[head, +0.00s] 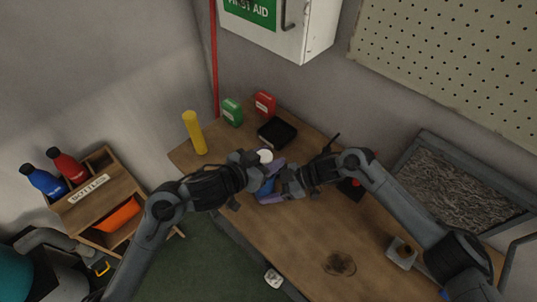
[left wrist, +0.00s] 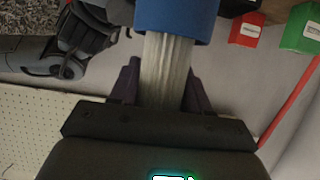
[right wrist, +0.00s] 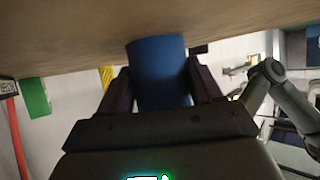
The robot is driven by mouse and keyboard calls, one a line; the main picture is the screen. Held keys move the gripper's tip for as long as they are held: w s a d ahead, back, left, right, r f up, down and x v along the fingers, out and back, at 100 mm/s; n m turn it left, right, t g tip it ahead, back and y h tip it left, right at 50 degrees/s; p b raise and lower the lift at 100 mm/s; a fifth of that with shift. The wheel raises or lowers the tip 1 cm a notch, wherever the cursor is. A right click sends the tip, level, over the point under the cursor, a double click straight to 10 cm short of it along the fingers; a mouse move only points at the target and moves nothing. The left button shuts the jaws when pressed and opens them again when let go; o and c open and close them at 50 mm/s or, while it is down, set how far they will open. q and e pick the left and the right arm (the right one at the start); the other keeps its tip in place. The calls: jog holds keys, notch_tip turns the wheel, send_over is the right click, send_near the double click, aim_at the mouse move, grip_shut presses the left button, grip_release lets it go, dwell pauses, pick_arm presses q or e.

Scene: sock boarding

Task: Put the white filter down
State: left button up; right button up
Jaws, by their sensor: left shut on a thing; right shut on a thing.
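The white filter (left wrist: 167,72) is a pale ribbed column held between the fingers of my left gripper (head: 268,164). Its round white end (head: 265,155) shows in the head view. A blue cylinder (right wrist: 160,72) is between the fingers of my right gripper (head: 272,194), and it also shows in the head view (head: 266,186). In the left wrist view the blue cylinder's wall (left wrist: 177,20) meets or overlaps the filter's far end. I cannot tell whether the filter sits inside it. Both grippers are close together over the wooden table (head: 300,240).
A yellow cylinder (head: 194,133), green box (head: 232,112), red box (head: 265,104) and black tray (head: 277,132) stand at the table's back. A round dark grate (head: 340,263) lies at the front. A wooden bottle rack (head: 88,208) stands left. The table's middle is mostly clear.

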pick_arm(q)
jog(key=o, duration=1.4)
jog(key=s+a, duration=0.6)
jog(key=shift+s+a, duration=0.25)
jog(key=shift+a, duration=0.05)
pick_arm(e)
jog(key=o, duration=0.9)
jog(key=shift+c, duration=0.2)
